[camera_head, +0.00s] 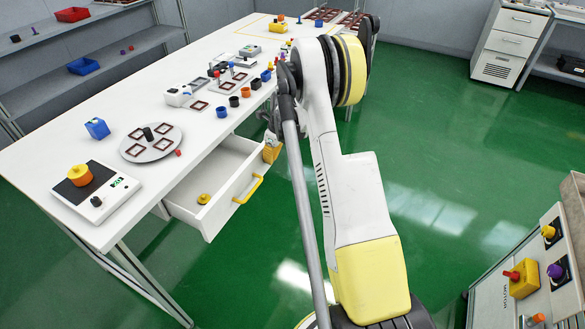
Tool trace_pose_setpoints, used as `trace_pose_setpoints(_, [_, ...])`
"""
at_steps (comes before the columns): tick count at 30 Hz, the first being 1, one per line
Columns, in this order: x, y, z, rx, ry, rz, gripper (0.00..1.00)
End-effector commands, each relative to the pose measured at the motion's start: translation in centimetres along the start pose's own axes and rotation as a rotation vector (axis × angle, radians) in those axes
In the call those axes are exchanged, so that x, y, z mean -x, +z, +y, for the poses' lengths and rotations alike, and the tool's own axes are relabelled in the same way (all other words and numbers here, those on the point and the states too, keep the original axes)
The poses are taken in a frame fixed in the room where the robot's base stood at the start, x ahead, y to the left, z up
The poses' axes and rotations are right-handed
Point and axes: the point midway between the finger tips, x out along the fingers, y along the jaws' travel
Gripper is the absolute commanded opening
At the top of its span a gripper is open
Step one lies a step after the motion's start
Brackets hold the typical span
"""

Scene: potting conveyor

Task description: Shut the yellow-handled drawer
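The white drawer (228,198) stands pulled out from under the long white table, and I can see into it from above. Its yellow handle (248,189) runs along the outer face of the front panel. A small yellow knobbed piece (203,198) lies inside on the drawer floor, towards the near end. My gripper (271,152) is by the far end of the drawer front, beyond the handle in the picture. My arm hides part of it, and I cannot tell whether its fingers are open or touch the drawer.
A cart (530,270) stands at the lower right. The green floor (440,150) between is clear.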

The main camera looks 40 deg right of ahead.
Motion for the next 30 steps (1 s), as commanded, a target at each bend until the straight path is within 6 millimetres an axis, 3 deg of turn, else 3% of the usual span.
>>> trace_pose_setpoints(6, [-1.5, 5.9, 0.1, 0.003, 0.001, -0.001, 0.00])
trace_pose_setpoints(15, [-3.0, 11.7, 0.1, 0.002, 0.001, 0.000, 0.00])
trace_pose_setpoints(21, [-3.4, 13.7, 0.0, 0.001, 0.000, 0.000, 0.00])
trace_pose_setpoints(30, [-3.6, 14.5, 0.0, 0.000, 0.000, 0.000, 0.00])
